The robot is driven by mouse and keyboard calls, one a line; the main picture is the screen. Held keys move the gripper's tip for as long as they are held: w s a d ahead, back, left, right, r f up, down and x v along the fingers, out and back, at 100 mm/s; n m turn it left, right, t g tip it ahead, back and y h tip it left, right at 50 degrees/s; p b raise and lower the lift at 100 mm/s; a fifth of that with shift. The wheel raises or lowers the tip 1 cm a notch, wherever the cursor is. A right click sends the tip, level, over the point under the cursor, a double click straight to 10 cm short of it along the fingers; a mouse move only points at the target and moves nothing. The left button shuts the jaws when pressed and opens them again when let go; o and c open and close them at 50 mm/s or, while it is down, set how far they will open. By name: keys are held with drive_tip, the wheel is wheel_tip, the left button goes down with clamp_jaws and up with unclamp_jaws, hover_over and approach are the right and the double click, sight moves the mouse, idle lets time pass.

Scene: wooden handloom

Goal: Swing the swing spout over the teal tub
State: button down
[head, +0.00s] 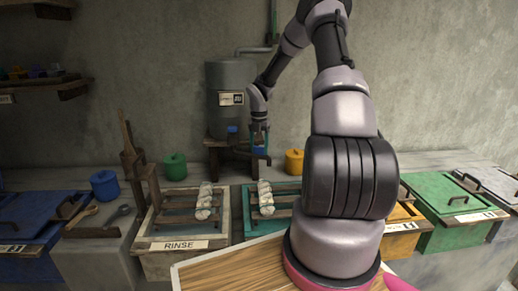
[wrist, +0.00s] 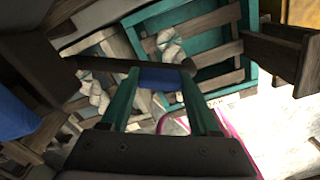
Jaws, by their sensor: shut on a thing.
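The swing spout (wrist: 105,65) is a dark bar with a blue grip (wrist: 160,78). My gripper (wrist: 160,84) is shut on this grip, one teal finger on each side. In the head view my gripper (head: 260,150) is by the wooden stand below the grey tank, and the spout is hard to make out there. The teal tub (wrist: 250,42) has slats and a pale twisted skein. In the wrist view the spout's end overlaps its near left edge. In the head view the teal tub (head: 237,214) is right of centre, partly hidden by my arm.
The rinse tub (head: 176,243) is left of the teal tub, with another skein on it. The grey tank (head: 229,78) stands behind. A green pot (head: 175,167) and a yellow pot (head: 294,161) flank the stand. A blue tub (head: 25,215) is far left.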

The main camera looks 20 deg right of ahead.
drive_tip(key=shift+c, duration=0.6)
unclamp_jaws()
drive_tip(key=shift+w+d, duration=0.1)
wheel_tip(320, 180, up, 10)
drive_tip(key=shift+r, duration=0.4)
